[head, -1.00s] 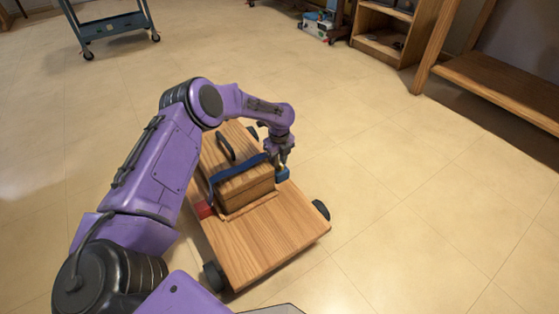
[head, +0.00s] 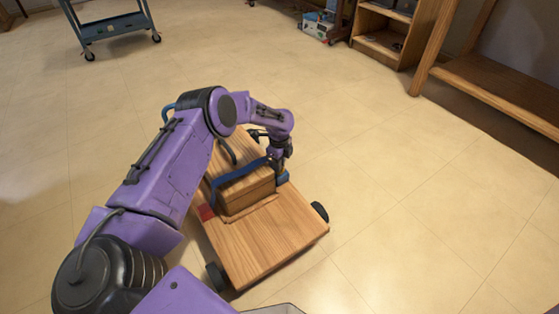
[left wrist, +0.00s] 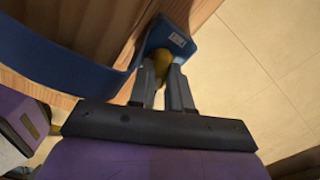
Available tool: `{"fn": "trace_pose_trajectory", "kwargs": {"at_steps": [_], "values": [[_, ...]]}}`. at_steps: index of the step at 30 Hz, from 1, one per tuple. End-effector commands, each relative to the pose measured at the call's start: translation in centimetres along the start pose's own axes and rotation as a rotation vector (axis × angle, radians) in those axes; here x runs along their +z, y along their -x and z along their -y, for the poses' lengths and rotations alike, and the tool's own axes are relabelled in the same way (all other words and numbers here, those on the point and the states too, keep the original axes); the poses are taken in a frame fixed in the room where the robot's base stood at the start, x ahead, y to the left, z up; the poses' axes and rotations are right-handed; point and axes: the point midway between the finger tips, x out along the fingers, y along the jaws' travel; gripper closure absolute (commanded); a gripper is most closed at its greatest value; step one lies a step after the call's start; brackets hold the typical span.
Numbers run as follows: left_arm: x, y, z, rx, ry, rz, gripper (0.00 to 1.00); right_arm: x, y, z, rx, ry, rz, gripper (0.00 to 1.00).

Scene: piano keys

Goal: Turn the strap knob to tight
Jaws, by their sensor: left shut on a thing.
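A wooden box (head: 248,189) sits on a flat wooden cart (head: 262,236). A blue strap (head: 237,173) runs across the box; it also shows at the upper left of the left wrist view (left wrist: 62,62). A blue housing (head: 283,178) is at the strap's right end, seen with a white label in the left wrist view (left wrist: 172,38). A yellow knob (left wrist: 161,62) sits at this housing. My left gripper (head: 282,165) is at the housing, its two fingers (left wrist: 160,74) shut on the knob, which they partly hide. My right gripper is not in view.
A red block (head: 206,212) is on the cart's left edge and a dark handle (head: 227,150) is behind the box. Black wheels (head: 320,211) carry the cart. The tiled floor around is clear. Wooden shelves (head: 381,45) and a blue trolley (head: 112,30) stand far back.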

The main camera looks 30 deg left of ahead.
Motion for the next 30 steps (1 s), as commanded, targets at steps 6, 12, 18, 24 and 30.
{"fn": "trace_pose_trajectory", "kwargs": {"at_steps": [6, 12, 18, 24, 30], "values": [[0.1, 0.1, -0.1, 0.004, 0.201, 0.003, 1.0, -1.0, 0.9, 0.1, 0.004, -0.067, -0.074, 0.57], [0.1, 0.0, -0.1, 0.004, 0.392, 0.003, 1.0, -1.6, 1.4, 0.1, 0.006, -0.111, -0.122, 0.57], [0.1, 0.0, -0.1, 0.003, 0.583, 0.003, 1.0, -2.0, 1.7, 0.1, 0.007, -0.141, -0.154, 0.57], [0.1, -0.1, -0.2, 0.004, 0.772, 0.005, 1.0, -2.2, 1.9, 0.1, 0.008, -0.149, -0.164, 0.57], [0.1, -0.1, -0.2, 0.005, 0.961, 0.005, 1.0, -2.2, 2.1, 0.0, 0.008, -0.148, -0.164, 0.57]]}}
